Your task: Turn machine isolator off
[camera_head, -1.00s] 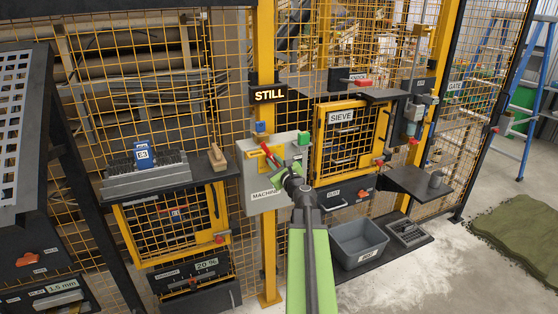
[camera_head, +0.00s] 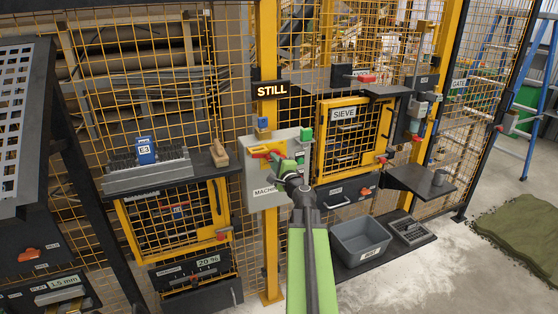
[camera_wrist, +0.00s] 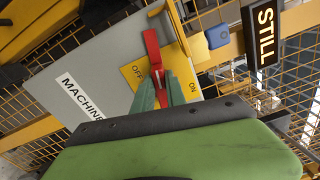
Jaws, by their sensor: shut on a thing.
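The grey machine isolator box (camera_head: 262,197) is mounted on the yellow post and shows a MACHINE label. It also shows in the wrist view (camera_wrist: 107,55). Its red handle (camera_wrist: 151,43) lies across a yellow plate (camera_wrist: 132,76) marked OFF and ON. In the head view the handle (camera_head: 262,153) is about level. My gripper (camera_wrist: 163,90) has its green fingers shut on one end of the handle, hiding part of it. In the head view my gripper (camera_head: 281,164) is at the front of the box, with my forearm below.
A lit STILL sign (camera_head: 271,90) hangs above the box. A shelf with a wooden-handled tool (camera_head: 219,153) is left; the SIEVE door (camera_head: 345,140) is right.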

